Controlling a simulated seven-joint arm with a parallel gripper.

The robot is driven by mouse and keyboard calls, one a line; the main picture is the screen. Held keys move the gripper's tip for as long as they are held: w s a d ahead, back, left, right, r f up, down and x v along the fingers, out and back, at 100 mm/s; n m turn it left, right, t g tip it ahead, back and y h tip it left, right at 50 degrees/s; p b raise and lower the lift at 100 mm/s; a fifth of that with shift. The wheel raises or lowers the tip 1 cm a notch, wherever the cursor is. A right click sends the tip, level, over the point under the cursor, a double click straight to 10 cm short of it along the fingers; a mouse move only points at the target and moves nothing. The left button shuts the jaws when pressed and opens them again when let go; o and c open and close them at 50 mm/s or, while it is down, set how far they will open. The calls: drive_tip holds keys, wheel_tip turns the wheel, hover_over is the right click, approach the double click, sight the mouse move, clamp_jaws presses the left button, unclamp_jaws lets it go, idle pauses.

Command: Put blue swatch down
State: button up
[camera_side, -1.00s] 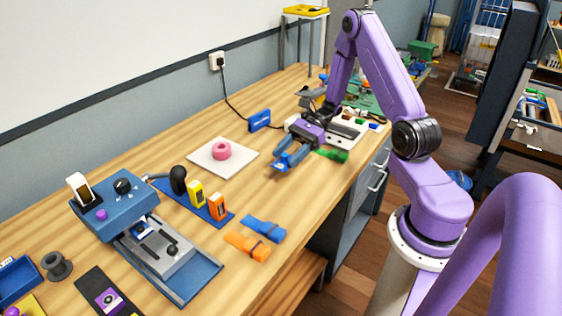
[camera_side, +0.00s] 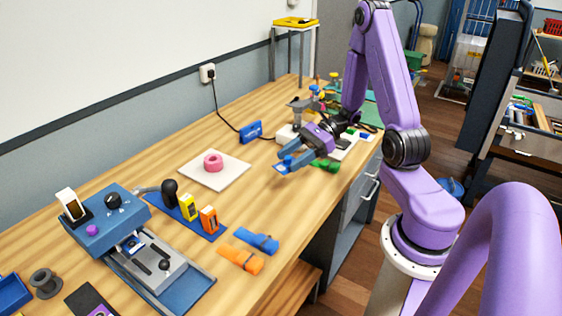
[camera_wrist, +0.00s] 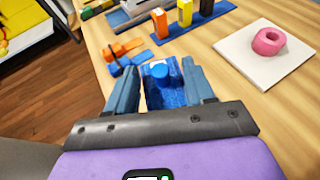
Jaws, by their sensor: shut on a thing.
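My gripper (camera_side: 289,163) is shut on the blue swatch (camera_side: 287,161), a small blue piece at its fingertips. In the wrist view, the swatch (camera_wrist: 166,94) is a blue, textured strip with a paler round part, between the two grey-blue fingers of my gripper (camera_wrist: 163,84). It appears to be held above the wooden table (camera_side: 236,206). A green strap (camera_side: 324,166) lies just right of my gripper in the side view. A blue strap (camera_side: 257,242) and an orange strap (camera_side: 241,258) lie together nearer the front edge.
A pink ring (camera_side: 213,161) sits on a white plate (camera_side: 216,178) left of my gripper. A blue mat (camera_side: 198,223) holds a black-handled tool, a yellow block and an orange block. A blue press (camera_side: 105,215) stands at front left. Bare wood lies between these and my gripper.

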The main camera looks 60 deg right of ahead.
drive_tip(key=w+d+f+m+t+h, duration=0.4)
drive_tip(key=w+d+m+t+h, duration=0.45)
drive_tip(key=w+d, duration=0.5)
drive_tip(key=shift+m+g+h, duration=0.35)
drive_tip(key=shift+m+g, duration=0.3)
drive_tip(key=shift+m, duration=0.2)
drive_tip(key=shift+s+d+f, duration=0.1)
drive_tip(key=shift+s+f, duration=0.1)
drive_tip(key=shift+f, duration=1.75)
drive_tip(key=shift+s+f, duration=0.15)
drive_tip(key=shift+f, duration=1.8)
drive_tip(key=shift+f, duration=0.15)
drive_tip(key=o, duration=1.3)
